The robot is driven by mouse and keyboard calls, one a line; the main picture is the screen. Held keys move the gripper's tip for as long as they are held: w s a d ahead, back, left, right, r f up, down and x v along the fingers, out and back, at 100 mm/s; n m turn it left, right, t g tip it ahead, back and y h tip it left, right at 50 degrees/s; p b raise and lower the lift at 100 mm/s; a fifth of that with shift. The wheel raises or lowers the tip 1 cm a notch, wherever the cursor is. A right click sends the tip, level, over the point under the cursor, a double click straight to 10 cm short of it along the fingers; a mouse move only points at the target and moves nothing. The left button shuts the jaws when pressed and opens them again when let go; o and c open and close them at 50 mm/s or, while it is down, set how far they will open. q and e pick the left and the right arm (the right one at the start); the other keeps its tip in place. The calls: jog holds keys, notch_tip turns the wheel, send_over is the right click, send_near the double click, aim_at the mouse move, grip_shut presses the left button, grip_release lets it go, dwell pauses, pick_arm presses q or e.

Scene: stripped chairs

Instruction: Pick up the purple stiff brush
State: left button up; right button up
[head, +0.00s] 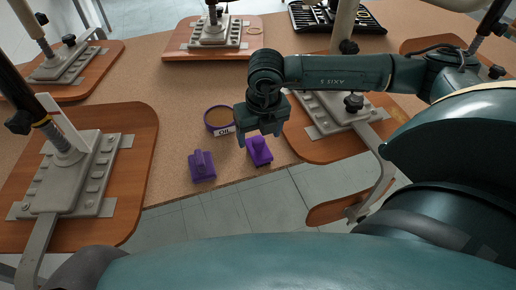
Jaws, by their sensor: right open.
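Two purple brush-like objects lie on the brown worktop near its front edge. One purple object (202,167) is on the left, with a raised handle on a flat block. The other purple object (260,153) is on the right, close to the edge. I cannot tell from their looks which one is the purple stiff brush. My right gripper (260,138) is open and empty, with its fingers pointing down. It is above the right purple object and hides part of it. I cannot tell how high it is. My left gripper is not in view.
Upturned wooden chair seats (133,145) with metal plates and posts crowd both sides and the back. A black tool tray (368,24) lies at the back right.

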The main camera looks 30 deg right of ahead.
aim_at(258, 140)
jog(key=shift+w+d+f+p, duration=0.1)
jog(key=shift+w+f+p, duration=0.15)
jog(key=shift+f, duration=1.1)
jog(key=shift+w+d+f+p, duration=0.1)
jog(key=shift+w+f, duration=0.2)
jog(key=shift+f, duration=1)
jog(key=shift+c, duration=0.4)
jog(key=c, duration=1)
notch_tip(258, 140, up, 10)
jog(key=shift+r+b, duration=0.1)
jog(key=shift+b, duration=0.2)
jog(key=o, duration=0.5)
jog(key=shift+a, duration=0.1)
jog(key=c, duration=0.4)
